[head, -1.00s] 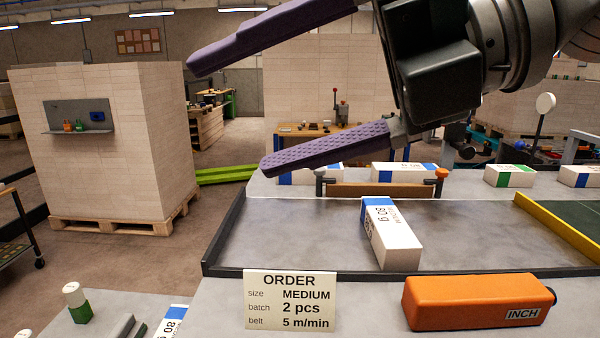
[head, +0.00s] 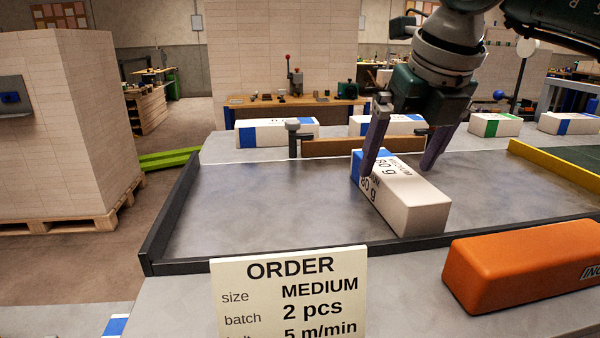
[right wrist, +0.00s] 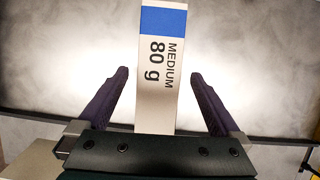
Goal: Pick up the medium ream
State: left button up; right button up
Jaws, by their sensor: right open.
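The medium ream (head: 405,195), white with a blue band and the print "MEDIUM 80 g", lies on the grey table inside the dark rim. My right gripper (head: 400,168) is open above its far part, with one purple finger on each side. In the right wrist view the ream (right wrist: 158,75) lies between the two open fingers (right wrist: 158,75), with a gap on both sides. The left gripper is not in view.
An order sign (head: 290,290) reads MEDIUM, 2 pcs. An orange block (head: 525,262) stands at the front right. A brown bar (head: 362,146) and more reams (head: 277,132) are behind. The table left of the ream is clear (head: 270,200).

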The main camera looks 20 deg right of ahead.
aim_at(394, 170)
jog(key=shift+x, duration=1.55)
jog(key=shift+r, duration=0.1)
grip_shut()
